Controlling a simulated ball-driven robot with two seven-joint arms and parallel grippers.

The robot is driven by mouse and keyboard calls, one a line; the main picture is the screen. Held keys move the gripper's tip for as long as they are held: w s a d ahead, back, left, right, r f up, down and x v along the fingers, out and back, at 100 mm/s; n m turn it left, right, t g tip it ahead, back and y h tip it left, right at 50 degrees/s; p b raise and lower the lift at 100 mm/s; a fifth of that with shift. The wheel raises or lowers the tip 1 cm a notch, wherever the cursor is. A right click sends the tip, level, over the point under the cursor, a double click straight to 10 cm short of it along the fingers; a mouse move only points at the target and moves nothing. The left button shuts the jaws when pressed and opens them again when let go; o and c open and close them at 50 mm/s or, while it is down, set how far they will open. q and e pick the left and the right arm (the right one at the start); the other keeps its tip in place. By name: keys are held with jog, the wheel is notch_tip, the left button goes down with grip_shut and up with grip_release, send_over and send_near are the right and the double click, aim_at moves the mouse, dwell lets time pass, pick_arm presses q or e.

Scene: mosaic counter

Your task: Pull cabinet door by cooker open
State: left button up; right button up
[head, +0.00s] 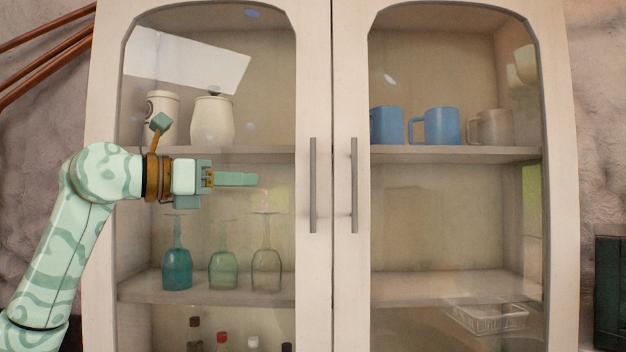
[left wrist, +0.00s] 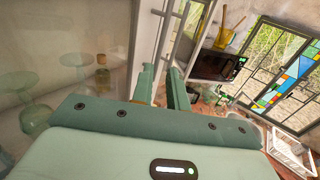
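A cream cabinet has two glass doors that are both shut in the head view: the left door (head: 308,60) and the right door (head: 350,60). Upright grey bar handles stand side by side, the left handle (head: 313,185) and the right handle (head: 354,185). My left gripper (head: 250,179) is in front of the left door's glass, pointing right, level with the handles and left of the left one. In the left wrist view its fingers (left wrist: 163,80) stand apart with nothing between them; the handle bars (left wrist: 166,40) show beyond. My right gripper is out of view.
Behind the glass are blue mugs (head: 441,126), white jars (head: 212,121) and stemmed glasses (head: 177,265). The left wrist view shows a black appliance (left wrist: 215,66), a stained-glass window (left wrist: 275,70) and a white basket (left wrist: 290,152). Copper pipes (head: 45,50) run along the left wall.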

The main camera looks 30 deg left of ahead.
aim_at(311, 181)
pick_arm(q)
jog(key=p+x, duration=0.4)
jog(key=x, duration=1)
jog(key=shift+w+d, duration=0.15)
jog(key=shift+d, duration=0.1)
grip_shut()
